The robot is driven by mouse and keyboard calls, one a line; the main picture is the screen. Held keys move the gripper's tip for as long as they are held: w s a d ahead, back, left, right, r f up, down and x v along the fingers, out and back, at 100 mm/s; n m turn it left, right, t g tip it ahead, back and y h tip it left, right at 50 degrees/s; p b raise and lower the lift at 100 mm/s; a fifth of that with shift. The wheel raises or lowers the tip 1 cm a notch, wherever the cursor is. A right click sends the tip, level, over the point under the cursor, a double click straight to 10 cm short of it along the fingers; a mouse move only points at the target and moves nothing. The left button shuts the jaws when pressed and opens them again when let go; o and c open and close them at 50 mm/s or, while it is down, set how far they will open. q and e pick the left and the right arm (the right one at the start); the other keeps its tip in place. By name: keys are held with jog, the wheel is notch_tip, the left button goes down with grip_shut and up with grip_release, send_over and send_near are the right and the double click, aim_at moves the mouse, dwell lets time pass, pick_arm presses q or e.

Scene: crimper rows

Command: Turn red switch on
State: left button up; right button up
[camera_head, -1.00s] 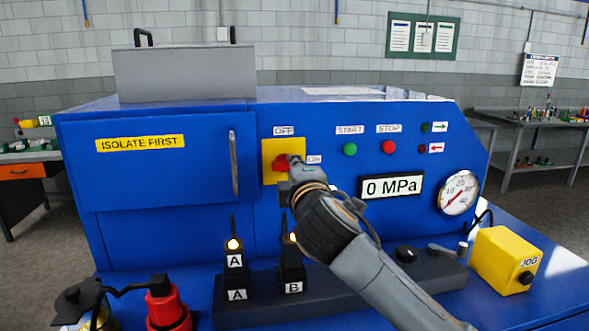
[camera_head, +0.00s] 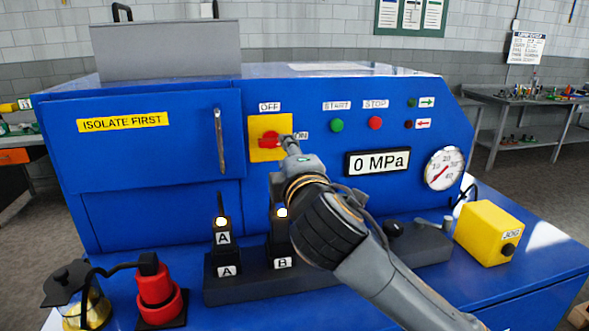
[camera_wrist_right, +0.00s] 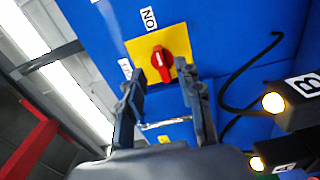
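The red switch (camera_head: 268,140) is a rotary knob on a yellow plate (camera_head: 257,155) on the blue machine's front. An OFF label (camera_head: 269,106) sits above it and an ON label (camera_head: 302,135) to its right. The knob's handle looks roughly level, along the ON direction. In the right wrist view the knob (camera_wrist_right: 163,64) shows beyond and between the fingertips. My right gripper (camera_head: 287,141) is in front of the plate's right edge; in its wrist view the fingers (camera_wrist_right: 161,80) are apart and empty. My left gripper is not in view.
Green START (camera_head: 337,125) and red STOP (camera_head: 375,123) buttons, a 0 MPa display (camera_head: 377,162) and a gauge (camera_head: 444,168) are to the right. A door handle (camera_head: 219,141) is to the left. Lit black A (camera_head: 222,237) and B (camera_head: 281,240) units stand below.

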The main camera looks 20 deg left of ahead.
jog(key=v, duration=0.6)
jog(key=shift+s+d, duration=0.15)
jog(key=shift+s, duration=0.05)
